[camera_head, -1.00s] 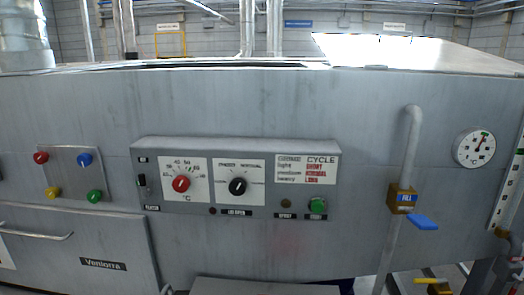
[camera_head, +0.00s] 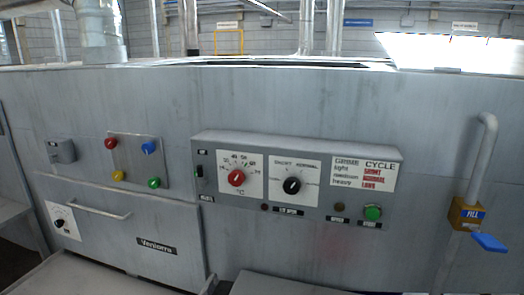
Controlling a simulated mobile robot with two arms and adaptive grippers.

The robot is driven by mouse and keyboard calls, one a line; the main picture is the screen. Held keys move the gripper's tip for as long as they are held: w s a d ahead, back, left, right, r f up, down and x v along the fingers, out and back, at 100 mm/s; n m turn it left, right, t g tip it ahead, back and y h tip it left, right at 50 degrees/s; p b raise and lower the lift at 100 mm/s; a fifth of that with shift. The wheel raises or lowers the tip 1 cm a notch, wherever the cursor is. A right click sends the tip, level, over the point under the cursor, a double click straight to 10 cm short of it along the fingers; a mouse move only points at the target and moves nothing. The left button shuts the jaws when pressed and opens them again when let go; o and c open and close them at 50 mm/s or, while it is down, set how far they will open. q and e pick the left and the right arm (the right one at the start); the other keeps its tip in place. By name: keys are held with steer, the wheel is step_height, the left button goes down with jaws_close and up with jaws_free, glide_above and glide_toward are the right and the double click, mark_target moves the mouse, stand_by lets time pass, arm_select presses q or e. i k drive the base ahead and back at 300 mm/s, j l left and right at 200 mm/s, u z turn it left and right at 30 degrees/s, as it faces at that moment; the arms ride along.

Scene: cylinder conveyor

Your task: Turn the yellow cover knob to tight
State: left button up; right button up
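A small round yellow knob or button (camera_head: 118,175) sits at the lower left of a square metal plate (camera_head: 133,160) on the grey machine front. A red one (camera_head: 110,143), a blue one (camera_head: 149,147) and a green one (camera_head: 154,183) share the plate. I cannot tell whether the yellow one is the cover knob, and no tight mark is readable. A white dial plate with a black knob (camera_head: 60,223) is at the lower left. Neither of my grippers is in view.
The control box (camera_head: 300,140) juts out with a red dial (camera_head: 236,177), a black dial (camera_head: 292,185) and a green button (camera_head: 373,212). A drawer handle (camera_head: 98,213) sticks out below the plate. A blue-handled FILL valve (camera_head: 489,242) is at right.

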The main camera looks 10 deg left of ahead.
mark_target(117, 176)
steer(key=u, duration=1.35)
steer(key=i+j+z, duration=0.1)
steer(key=j, duration=0.25)
steer(key=i+j+z, duration=0.1)
steer(key=i+j, duration=0.15)
steer(key=i+j+z, duration=0.15)
steer(key=j, duration=0.35)
